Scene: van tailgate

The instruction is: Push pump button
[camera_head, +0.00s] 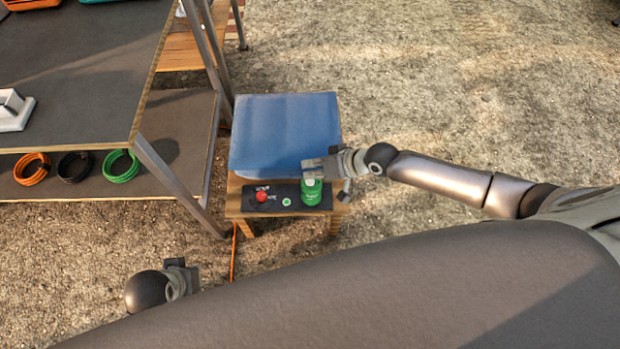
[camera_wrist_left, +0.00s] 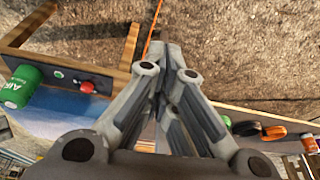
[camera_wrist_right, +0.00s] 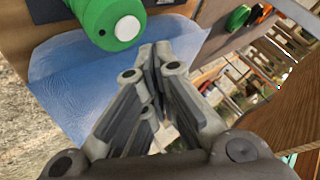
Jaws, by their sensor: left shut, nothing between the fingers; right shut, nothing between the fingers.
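A black control panel (camera_head: 285,199) lies on a small wooden stool. It carries a red button (camera_head: 262,196) and a small green button (camera_head: 286,202); both also show in the left wrist view. A green canister with a white round top (camera_head: 311,193) stands at the panel's right end; in the right wrist view its white top (camera_wrist_right: 127,28) faces the camera. My right gripper (camera_head: 312,167) is shut and empty, just behind and above the canister; contact cannot be told. My left gripper (camera_head: 176,272) is shut and empty, low at the left, apart from the stool.
A blue cushion-like pad (camera_head: 285,130) covers the back of the stool (camera_head: 236,206). A metal-legged shelf table (camera_head: 150,100) stands close on the left, with orange, black and green cable coils (camera_head: 120,166) on its lower shelf. An orange cord runs down from the stool. Open gravel lies right.

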